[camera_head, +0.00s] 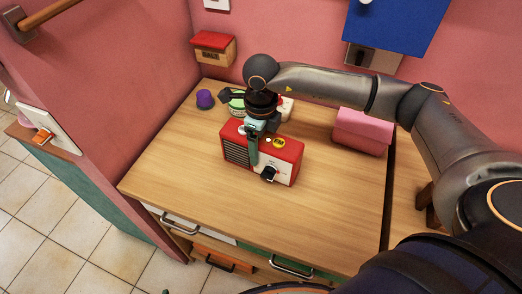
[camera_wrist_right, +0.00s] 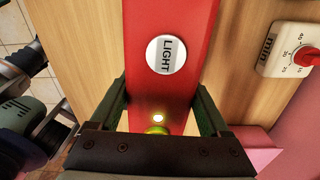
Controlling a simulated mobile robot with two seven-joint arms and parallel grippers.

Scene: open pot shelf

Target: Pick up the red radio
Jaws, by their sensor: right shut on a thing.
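The red radio (camera_head: 290,150) stands upright on the wooden counter in the head view, with a dark speaker grille on its left and a pale panel with a dark knob on its right. In the right wrist view its red top (camera_wrist_right: 180,30) shows a white round "LIGHT" button and a small glowing lamp. My right gripper (camera_head: 258,145) reaches down from above onto the radio. Its two fingers (camera_wrist_right: 162,112) lie on both sides of the red body, shut on it. The finger at the back is hidden in the head view.
The wooden counter (camera_head: 180,150) is clear in front and to the left. A pink box (camera_head: 362,130) stands to the right, a purple cup (camera_head: 205,99) at the back left. A white timer (camera_wrist_right: 292,50) sits near the radio. A red-lidded box (camera_head: 214,48) is on the wall.

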